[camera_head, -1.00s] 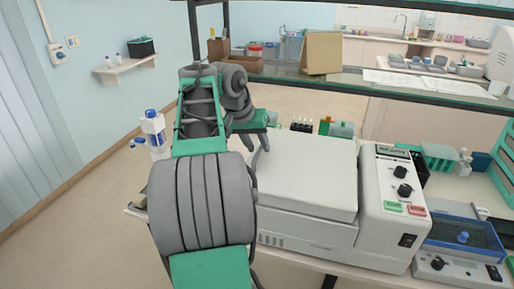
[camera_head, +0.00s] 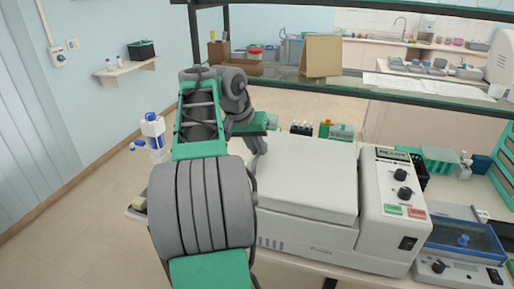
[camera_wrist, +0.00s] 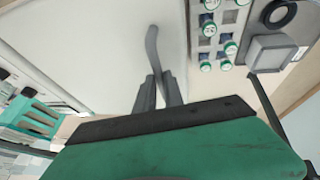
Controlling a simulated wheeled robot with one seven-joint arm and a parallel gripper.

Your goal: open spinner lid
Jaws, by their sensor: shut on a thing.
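The spinner (camera_head: 310,229) is a large white box-shaped machine on the bench, with a control panel (camera_head: 396,190) on its right side. Its white lid (camera_head: 305,180) lies down flat on the body. My gripper (camera_head: 258,150) is at the lid's left edge in the head view, partly hidden by my arm. In the wrist view my gripper (camera_wrist: 158,88) has its fingers shut on a grey curved handle (camera_wrist: 153,45), against the pale lid surface (camera_wrist: 95,45). The handle's lower end is hidden between the fingers.
A blue-lidded device (camera_head: 462,238) stands right of the spinner. Small bottles (camera_head: 302,128) and a green rack (camera_head: 342,132) are behind it. A shelf (camera_head: 400,84) crosses above the back. A wash bottle (camera_head: 153,132) stands left of my arm.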

